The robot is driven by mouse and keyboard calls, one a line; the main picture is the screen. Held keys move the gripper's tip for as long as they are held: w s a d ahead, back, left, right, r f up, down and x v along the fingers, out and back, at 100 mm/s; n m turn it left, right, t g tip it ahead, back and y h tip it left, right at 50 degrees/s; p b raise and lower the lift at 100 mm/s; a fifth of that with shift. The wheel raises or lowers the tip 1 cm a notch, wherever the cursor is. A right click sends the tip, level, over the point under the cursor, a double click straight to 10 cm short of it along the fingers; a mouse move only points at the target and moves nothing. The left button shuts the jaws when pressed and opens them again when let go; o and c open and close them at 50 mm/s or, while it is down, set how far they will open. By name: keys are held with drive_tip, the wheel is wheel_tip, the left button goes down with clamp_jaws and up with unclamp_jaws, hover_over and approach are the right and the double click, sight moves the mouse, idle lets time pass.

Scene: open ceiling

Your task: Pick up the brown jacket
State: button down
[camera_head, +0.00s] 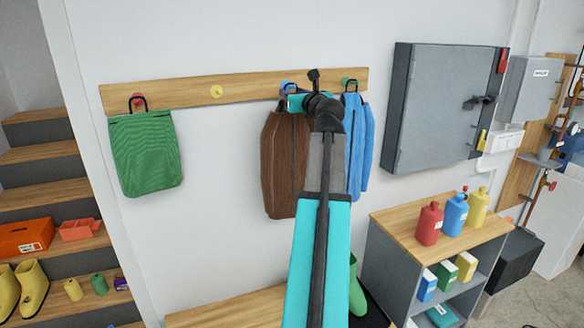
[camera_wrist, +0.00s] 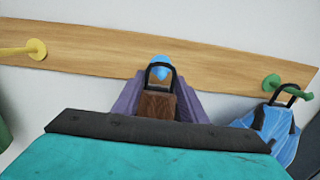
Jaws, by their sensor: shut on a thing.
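The brown jacket (camera_head: 284,165) hangs against the wall below the wooden hook rail (camera_head: 180,91). My gripper (camera_head: 296,102) is at its top, partly hidden by my own arm. In the wrist view, my gripper (camera_wrist: 157,100) has its two purple fingers on either side of the jacket's brown top (camera_wrist: 155,107), shut on it. The jacket's dark loop stands up in front of the blue peg (camera_wrist: 158,62) and appears to be still around it. The jacket's right edge is hidden behind my arm.
A blue jacket (camera_head: 359,145) hangs close on the right from the green peg (camera_wrist: 272,81). A green bag (camera_head: 146,153) hangs at left; the yellow peg (camera_head: 216,91) is bare. A grey wall cabinet (camera_head: 445,105) and a shelf unit (camera_head: 410,225) with bottles stand right.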

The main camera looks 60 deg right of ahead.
drive_tip(key=shift+r, duration=0.2)
drive_tip(key=shift+r, duration=0.5)
drive_tip(key=shift+s+a+r+b, duration=0.1)
drive_tip(key=shift+s+b, duration=0.05)
drive_tip(key=shift+b, duration=0.2)
drive_tip(key=b+v, duration=0.3)
drive_tip(key=v, duration=1.4)
drive_tip(key=shift+s+a, duration=0.2)
drive_tip(key=shift+a, duration=0.05)
idle(0.3)
